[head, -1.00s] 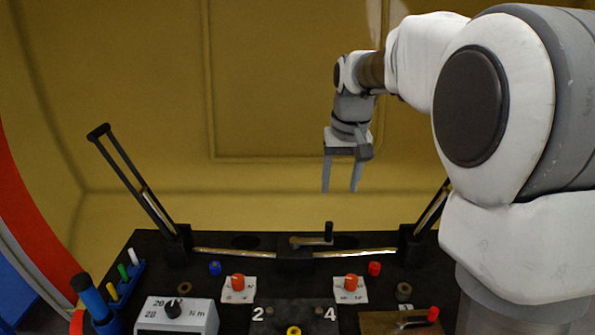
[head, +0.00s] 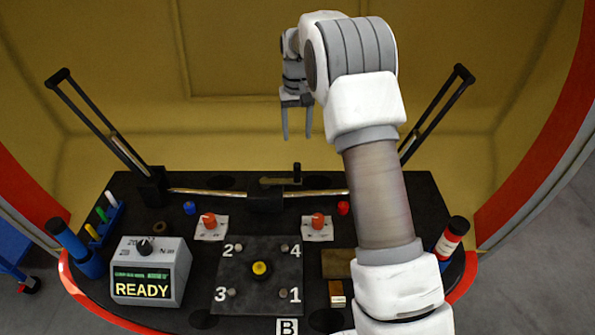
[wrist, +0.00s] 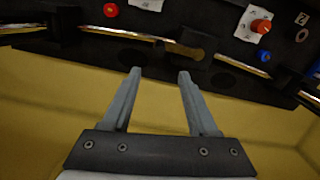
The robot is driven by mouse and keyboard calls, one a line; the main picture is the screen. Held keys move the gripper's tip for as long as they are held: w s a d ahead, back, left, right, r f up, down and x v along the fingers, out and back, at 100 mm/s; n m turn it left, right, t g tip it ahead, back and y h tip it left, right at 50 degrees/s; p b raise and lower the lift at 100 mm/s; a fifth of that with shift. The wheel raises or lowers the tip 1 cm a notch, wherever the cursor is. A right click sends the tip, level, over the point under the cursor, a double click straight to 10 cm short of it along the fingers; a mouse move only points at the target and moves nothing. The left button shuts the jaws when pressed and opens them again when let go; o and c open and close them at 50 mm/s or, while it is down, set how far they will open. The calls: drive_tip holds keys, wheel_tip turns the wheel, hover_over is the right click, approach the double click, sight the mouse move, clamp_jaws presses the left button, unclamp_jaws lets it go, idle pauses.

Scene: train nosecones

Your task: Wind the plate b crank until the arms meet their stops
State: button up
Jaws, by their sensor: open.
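The crank (head: 280,181) sits at the back middle of the black bench, over the long brass rod. It has a flat brass-coloured lever with a black upright knob (head: 297,170) at its right end. The left arm (head: 100,120) and the right arm (head: 437,115) are black frames, both leaning outward. The plate marked B (head: 260,310) lies in front, with a yellow knob at its centre. My gripper (head: 297,136) points down, open and empty, behind and above the crank. In the wrist view my gripper (wrist: 160,72) shows its fingers apart, with the crank lever (wrist: 185,48) beyond them.
A box reading READY (head: 148,272) stands front left, beside a blue cylinder (head: 72,245). Two orange knobs (head: 209,221) (head: 318,221) stand on white cards before the rod. Yellow walls enclose the back.

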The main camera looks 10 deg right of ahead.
sight(297, 165)
wheel_tip(297, 165, down, 15)
drive_tip(key=shift+f+b, duration=0.1)
drive_tip(key=shift+b, duration=0.9)
drive_tip(key=shift+c, duration=0.3)
clamp_jaws()
idle(0.4)
